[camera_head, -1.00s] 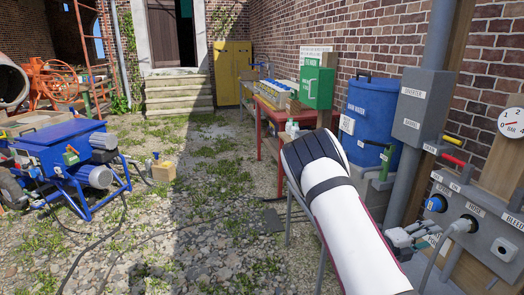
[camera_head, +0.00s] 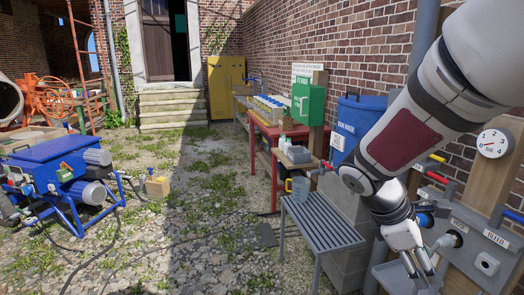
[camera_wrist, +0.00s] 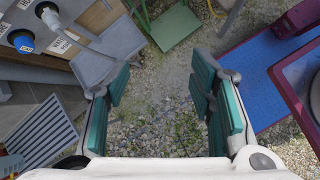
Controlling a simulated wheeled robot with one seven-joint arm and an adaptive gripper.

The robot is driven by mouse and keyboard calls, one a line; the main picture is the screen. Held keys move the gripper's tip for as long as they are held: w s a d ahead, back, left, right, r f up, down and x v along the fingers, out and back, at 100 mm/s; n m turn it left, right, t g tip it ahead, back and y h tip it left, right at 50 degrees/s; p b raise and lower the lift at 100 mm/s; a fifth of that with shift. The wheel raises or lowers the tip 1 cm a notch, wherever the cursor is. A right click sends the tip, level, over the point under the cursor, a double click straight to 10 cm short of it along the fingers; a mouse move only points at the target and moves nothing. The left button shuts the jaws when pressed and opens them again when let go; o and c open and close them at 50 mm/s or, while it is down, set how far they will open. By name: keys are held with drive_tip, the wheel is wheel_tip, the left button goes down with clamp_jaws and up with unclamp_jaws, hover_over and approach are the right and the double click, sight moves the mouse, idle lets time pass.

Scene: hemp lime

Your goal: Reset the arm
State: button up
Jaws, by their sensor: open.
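My arm reaches in from the upper right of the head view and bends down in front of the control panel. My gripper (camera_head: 418,264) points down near a grey panel (camera_head: 487,262) with sockets and plugs at the lower right. In the wrist view my gripper (camera_wrist: 165,105) is open, its teal-padded fingers wide apart. Only gravel ground shows between the fingers, and nothing is held.
A grey slatted bench (camera_head: 318,222) stands left of the gripper, with a blue water tank (camera_head: 352,125) behind. A red table (camera_head: 270,130) is further back. A blue machine (camera_head: 62,172) stands at left. Gravel between is mostly clear, crossed by hoses.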

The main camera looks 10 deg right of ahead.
sight(438, 243)
drive_tip(key=s+a+r+m+t+y+p, duration=0.1)
drive_tip(key=s+a+r+m+t+y, duration=0.2)
drive_tip(key=a, duration=0.6)
drive_tip(key=s+a+r+m+t+y+p, duration=0.1)
drive_tip(key=s+a+r+m+t+y, duration=0.2)
drive_tip(key=s+a+r+m, duration=0.3)
drive_tip(key=s+a+m+y, duration=0.1)
drive_tip(key=a+m, duration=0.1)
drive_tip(key=a, duration=0.1)
drive_tip(key=shift+s+a+r, duration=0.25)
drive_tip(key=shift+a+r, duration=0.15)
drive_tip(key=shift+c, duration=0.5)
